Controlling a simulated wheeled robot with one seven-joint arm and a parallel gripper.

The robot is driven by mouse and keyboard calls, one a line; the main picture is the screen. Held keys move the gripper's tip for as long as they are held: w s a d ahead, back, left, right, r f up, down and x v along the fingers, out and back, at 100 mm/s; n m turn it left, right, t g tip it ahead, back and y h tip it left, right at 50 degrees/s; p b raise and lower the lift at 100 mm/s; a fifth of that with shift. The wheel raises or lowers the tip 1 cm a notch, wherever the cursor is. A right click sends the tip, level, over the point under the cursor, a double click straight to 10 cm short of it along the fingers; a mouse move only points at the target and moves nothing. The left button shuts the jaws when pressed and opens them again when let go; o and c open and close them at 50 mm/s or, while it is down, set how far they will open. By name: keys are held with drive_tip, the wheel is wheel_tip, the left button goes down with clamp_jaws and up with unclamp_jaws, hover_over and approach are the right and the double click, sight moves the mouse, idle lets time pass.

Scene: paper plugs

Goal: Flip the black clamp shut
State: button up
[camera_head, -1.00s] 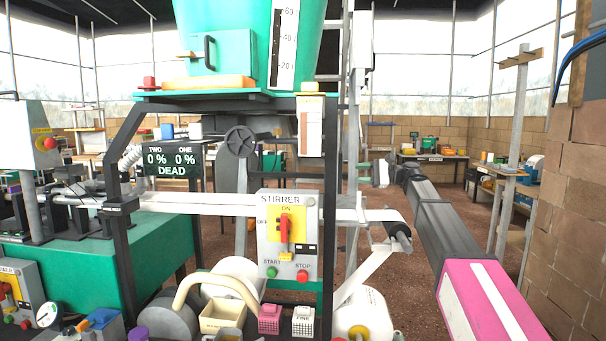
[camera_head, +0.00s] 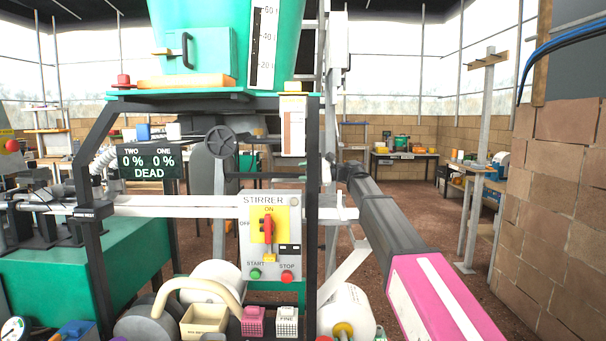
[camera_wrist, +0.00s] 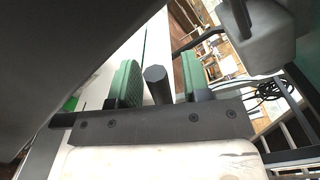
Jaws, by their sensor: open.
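In the wrist view my gripper (camera_wrist: 160,66) is open, its two green pads apart. A dark cylinder end (camera_wrist: 156,84) shows between the pads; I cannot tell whether it is part of the black clamp or touches a pad. In the head view my pink and grey arm reaches from the lower right to the stirrer frame's right post, and my gripper is mostly hidden there. A small black block with a white label (camera_head: 85,212) sits on the frame's left post; I cannot tell if it is the clamp.
The stirrer panel (camera_head: 268,238) with a red lever hangs mid-frame. A white roll (camera_head: 345,310) and small baskets (camera_head: 254,321) stand below. A brick wall (camera_head: 556,200) is at the right.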

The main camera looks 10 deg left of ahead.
drive_tip(key=shift+s+a, duration=0.1)
drive_tip(key=shift+a, duration=0.3)
drive_tip(key=shift+c, duration=0.2)
clamp_jaws()
drive_tip(key=w+a+f+m, duration=0.1)
drive_tip(key=w+f+m, duration=0.3)
drive_tip(key=w+m, duration=0.2)
drive_tip(key=shift+w+a+f, duration=0.25)
drive_tip(key=shift+w+a, duration=0.05)
drive_tip(key=shift+w, duration=0.25)
